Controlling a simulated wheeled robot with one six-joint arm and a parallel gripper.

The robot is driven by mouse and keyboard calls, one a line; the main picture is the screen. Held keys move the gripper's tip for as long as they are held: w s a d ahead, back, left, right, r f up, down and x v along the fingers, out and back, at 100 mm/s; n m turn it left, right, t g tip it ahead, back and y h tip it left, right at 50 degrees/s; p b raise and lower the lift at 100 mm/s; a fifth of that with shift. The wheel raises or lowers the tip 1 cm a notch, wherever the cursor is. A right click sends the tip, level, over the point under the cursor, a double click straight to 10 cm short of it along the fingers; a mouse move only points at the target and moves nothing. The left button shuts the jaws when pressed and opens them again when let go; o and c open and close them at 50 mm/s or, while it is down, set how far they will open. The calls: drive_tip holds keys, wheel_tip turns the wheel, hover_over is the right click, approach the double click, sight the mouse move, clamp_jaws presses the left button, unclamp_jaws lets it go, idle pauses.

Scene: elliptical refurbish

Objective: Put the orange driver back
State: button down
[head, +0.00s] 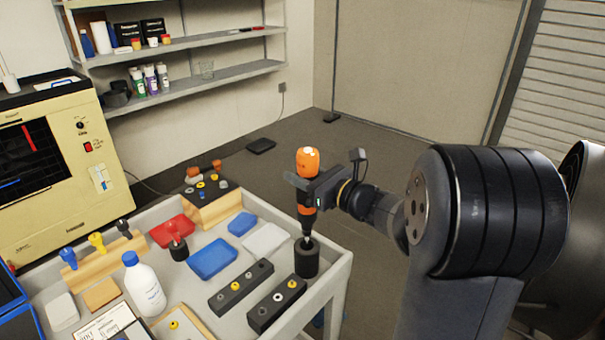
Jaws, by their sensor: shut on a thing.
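The orange driver (308,161) is upright in my gripper (307,187), with its orange top above the fingers and its dark lower part below them. My gripper is shut on it, reaching in from the right. A black round holder (307,261) stands at the right edge of the cart top (215,317), directly below the driver. The driver's tip shows at the holder's top opening; how far it is inside, I cannot tell.
Two dark blocks with fittings (240,286), a white bottle (145,284) and blue (213,259) and white (266,241) pieces crowd the cart. A wooden stand (212,209) is behind.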

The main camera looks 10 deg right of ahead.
sight(303, 205)
drive_tip(key=shift+f, duration=0.15)
drive_tip(key=shift+f+b, duration=2.2)
drive_tip(key=shift+f, duration=0.2)
drive_tip(key=shift+f+b, duration=1.45)
drive_tip(key=shift+f, duration=0.15)
drive_tip(key=shift+f+b, duration=0.35)
drive_tip(key=shift+b, duration=0.15)
drive_tip(key=c, duration=0.8)
unclamp_jaws()
